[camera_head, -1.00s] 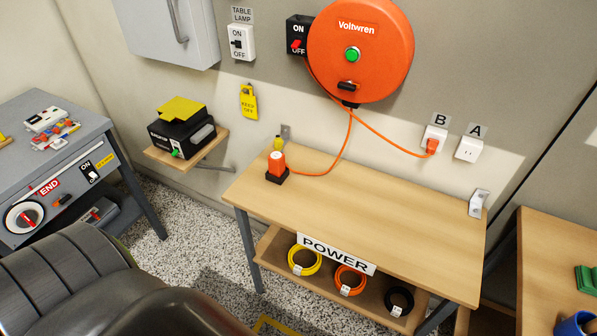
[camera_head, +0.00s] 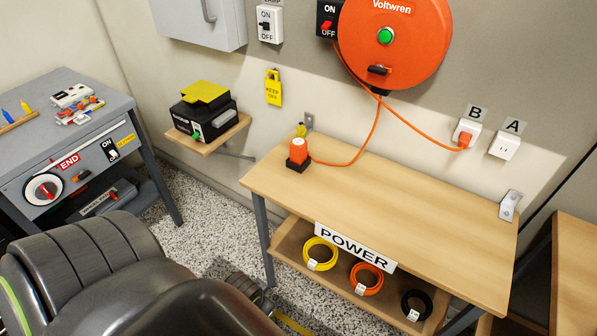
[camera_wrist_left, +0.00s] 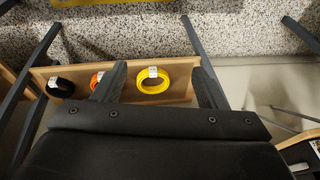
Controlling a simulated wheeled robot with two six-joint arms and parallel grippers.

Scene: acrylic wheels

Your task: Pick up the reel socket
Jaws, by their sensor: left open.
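The reel socket (camera_head: 298,152), an orange block on a small black base, sits at the back left of the wooden table top. An orange cord runs from it to the large orange Voltwren reel (camera_head: 394,40) on the wall. My left arm comes in from the lower left of the head view, with dark gripper parts low over the floor, in front of the table. In the left wrist view my left gripper (camera_wrist_left: 159,76) is open, with nothing held between its fingers. The reel socket is not seen in the wrist view. My right gripper is in neither view.
The lower shelf under the POWER sign (camera_head: 354,247) holds a yellow coil (camera_head: 320,253), an orange coil (camera_head: 367,279) and a black coil (camera_head: 417,305). Wall outlet B (camera_head: 467,133) has an orange plug in it; outlet A (camera_head: 505,145) is empty. Most of the table top is clear.

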